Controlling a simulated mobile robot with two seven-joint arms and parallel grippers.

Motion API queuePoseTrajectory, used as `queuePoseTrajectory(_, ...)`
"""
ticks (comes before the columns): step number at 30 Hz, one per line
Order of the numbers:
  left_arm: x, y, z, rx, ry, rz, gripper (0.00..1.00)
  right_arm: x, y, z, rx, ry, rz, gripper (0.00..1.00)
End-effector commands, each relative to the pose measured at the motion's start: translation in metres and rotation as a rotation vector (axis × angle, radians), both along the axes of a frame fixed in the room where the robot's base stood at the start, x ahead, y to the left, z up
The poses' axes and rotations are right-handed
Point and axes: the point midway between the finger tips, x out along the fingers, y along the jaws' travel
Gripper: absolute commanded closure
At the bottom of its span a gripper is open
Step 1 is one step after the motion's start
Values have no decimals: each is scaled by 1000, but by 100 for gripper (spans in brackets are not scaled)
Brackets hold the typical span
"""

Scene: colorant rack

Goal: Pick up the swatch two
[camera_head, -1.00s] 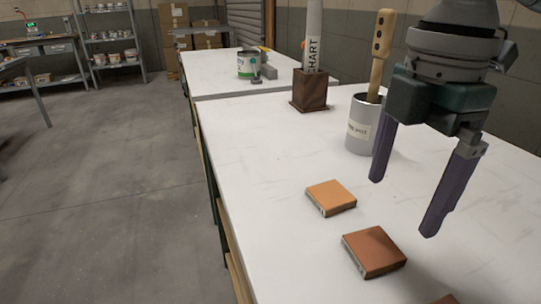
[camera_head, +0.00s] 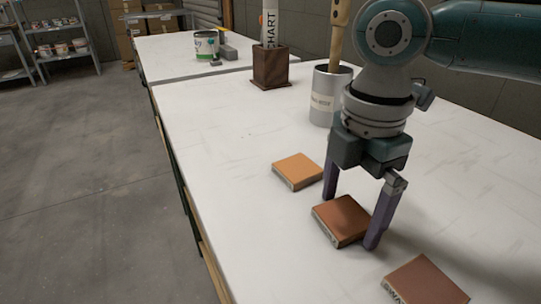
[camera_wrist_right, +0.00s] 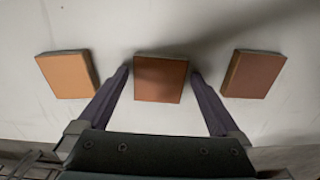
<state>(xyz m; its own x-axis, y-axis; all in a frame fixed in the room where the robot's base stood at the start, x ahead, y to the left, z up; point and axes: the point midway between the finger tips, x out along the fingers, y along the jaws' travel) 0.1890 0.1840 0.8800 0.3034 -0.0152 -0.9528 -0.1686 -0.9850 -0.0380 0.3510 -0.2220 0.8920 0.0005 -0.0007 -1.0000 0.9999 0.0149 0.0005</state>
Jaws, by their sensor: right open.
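Three square swatches lie flat in a row on the white table. The middle, red-brown swatch (camera_head: 342,219) lies between the fingers of my right gripper (camera_head: 350,222). The wrist view also shows this middle swatch (camera_wrist_right: 160,79) between the two fingertips, with a gap on each side. The right gripper is open, pointing down, and holds nothing. An orange swatch (camera_head: 298,171) lies farther back. A brown swatch (camera_head: 427,282) lies nearer, with partly readable lettering on its edge. I cannot read a number on any swatch. My left gripper is not in view.
A grey can (camera_head: 323,100) with a wooden stick stands behind the gripper. A dark wooden holder (camera_head: 270,70) with a chart tube and a green-labelled can (camera_head: 206,46) stand farther back. The white table (camera_head: 215,130) is clear left of the swatches.

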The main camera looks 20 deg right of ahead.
Motion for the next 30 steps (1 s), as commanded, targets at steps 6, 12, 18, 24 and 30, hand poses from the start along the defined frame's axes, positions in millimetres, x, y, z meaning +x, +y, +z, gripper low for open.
queuePoseTrajectory(6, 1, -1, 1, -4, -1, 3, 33, 0, 0, 0, 0, 0, 0, 10)
queuePoseTrajectory(12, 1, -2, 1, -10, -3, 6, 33, 0, 0, 1, 0, 0, 0, 33)
queuePoseTrajectory(18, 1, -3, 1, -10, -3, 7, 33, 0, 0, 1, 0, 0, 0, 55)
queuePoseTrajectory(24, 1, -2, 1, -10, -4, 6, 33, 0, 0, 1, 0, 0, 0, 75)
queuePoseTrajectory(30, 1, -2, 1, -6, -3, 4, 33, 0, 0, 1, 0, 0, 0, 75)
